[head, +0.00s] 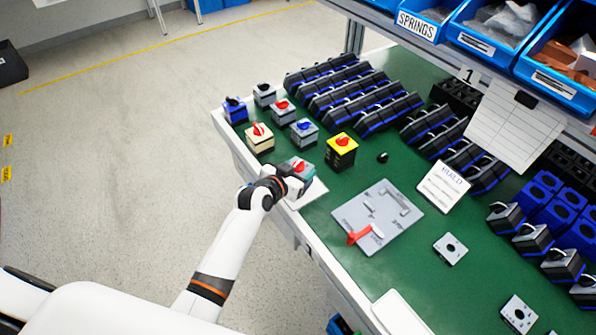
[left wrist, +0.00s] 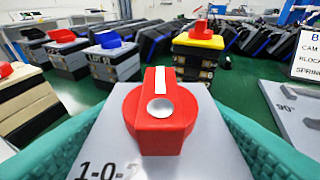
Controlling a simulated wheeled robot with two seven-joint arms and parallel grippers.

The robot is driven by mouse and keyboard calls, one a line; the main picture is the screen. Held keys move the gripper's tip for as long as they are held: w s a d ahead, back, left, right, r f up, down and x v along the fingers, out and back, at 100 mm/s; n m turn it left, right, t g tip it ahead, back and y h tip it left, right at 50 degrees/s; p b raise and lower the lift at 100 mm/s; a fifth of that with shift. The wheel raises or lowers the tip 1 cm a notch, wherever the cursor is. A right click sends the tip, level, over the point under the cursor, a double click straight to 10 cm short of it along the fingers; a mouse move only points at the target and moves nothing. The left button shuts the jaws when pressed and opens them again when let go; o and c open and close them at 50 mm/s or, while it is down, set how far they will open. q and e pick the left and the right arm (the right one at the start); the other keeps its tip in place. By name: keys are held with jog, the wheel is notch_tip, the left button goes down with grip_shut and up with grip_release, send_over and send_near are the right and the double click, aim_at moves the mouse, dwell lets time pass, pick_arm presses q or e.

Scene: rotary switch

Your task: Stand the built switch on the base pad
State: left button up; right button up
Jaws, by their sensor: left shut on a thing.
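The built switch (head: 300,166) has a grey top plate and a red knob; in the left wrist view its knob (left wrist: 160,110) points away from me, with "1-0-" printed on the plate. My left gripper (head: 291,180) is shut on the switch, with teal fingers on both sides of it in the left wrist view. The switch looks upright. A white pad (head: 316,191), likely the base pad, lies at the table's left edge, partly hidden by the switch and gripper. I cannot tell whether the switch touches it. My right gripper is not in view.
Several finished switches stand just behind, including a cream one (head: 260,138) and a yellow-topped one (head: 341,151). A grey fixture plate (head: 378,216) with a red lever lies to the right. Rows of black and blue blocks (head: 355,95) fill the back. Green table (head: 325,222) is bare between pad and fixture.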

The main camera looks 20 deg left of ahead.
pick_arm(q)
jog(key=shift+f, duration=0.2)
jog(key=shift+f, duration=0.2)
jog(key=o, duration=1)
jog(key=shift+r, duration=0.25)
jog(key=v, duration=1.2)
jog(key=shift+a+f, duration=0.1)
jog(key=shift+f, duration=0.05)
